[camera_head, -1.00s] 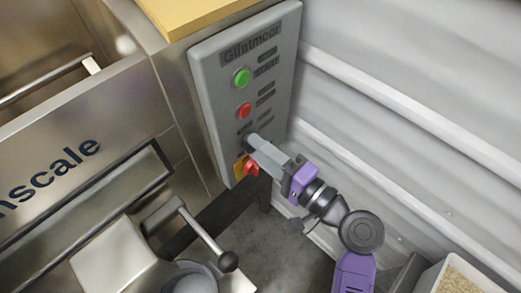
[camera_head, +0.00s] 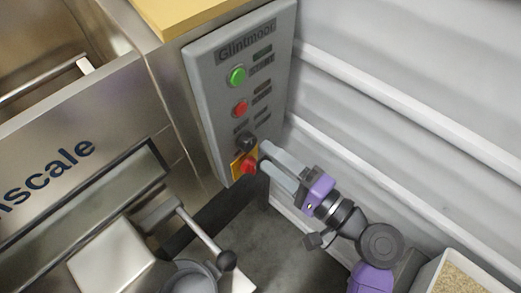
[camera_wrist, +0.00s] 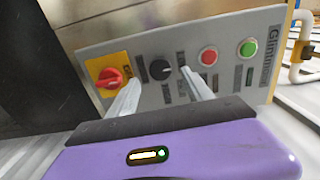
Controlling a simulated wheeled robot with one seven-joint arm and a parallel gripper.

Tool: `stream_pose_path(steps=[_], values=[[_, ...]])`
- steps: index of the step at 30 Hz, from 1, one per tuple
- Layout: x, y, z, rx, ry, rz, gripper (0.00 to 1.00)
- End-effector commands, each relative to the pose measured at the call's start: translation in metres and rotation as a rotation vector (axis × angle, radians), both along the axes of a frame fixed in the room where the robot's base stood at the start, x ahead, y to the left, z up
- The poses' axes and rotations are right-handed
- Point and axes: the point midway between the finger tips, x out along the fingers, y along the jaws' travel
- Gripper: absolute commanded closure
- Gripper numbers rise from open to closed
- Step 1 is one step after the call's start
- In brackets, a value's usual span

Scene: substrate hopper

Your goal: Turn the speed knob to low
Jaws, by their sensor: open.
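The black speed knob (camera_head: 246,141) sits on the grey control panel (camera_head: 212,100), below the red button and above the red switch. In the wrist view the knob (camera_wrist: 160,69) shows between and beyond my two fingers, with its face uncovered. My gripper (camera_head: 268,157) is open and empty, its fingertips just off the panel beside the knob and the red switch. In the wrist view my gripper (camera_wrist: 158,82) has one finger on each side of the knob. I see no contact with it. The small labels by the knob are too blurred to read.
A red rotary switch (camera_head: 249,165) on a yellow plate lies just below the knob. A red button (camera_head: 241,108) and a green button (camera_head: 237,75) are above it. A ribbed pale wall (camera_head: 400,100) stands right of the panel. A ball-ended lever (camera_head: 226,261) is lower left.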

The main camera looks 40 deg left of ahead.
Motion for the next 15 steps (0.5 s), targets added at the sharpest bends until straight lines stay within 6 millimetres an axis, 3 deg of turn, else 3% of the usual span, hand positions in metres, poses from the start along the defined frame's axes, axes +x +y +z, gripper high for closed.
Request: stream_pose_path(steps=[6, 15], values=[[-0.002, -0.029, 0.000, -0.001, -0.001, -0.001, 0.41], [-0.003, -0.036, 0.000, 0.000, -0.001, 0.001, 0.41]])
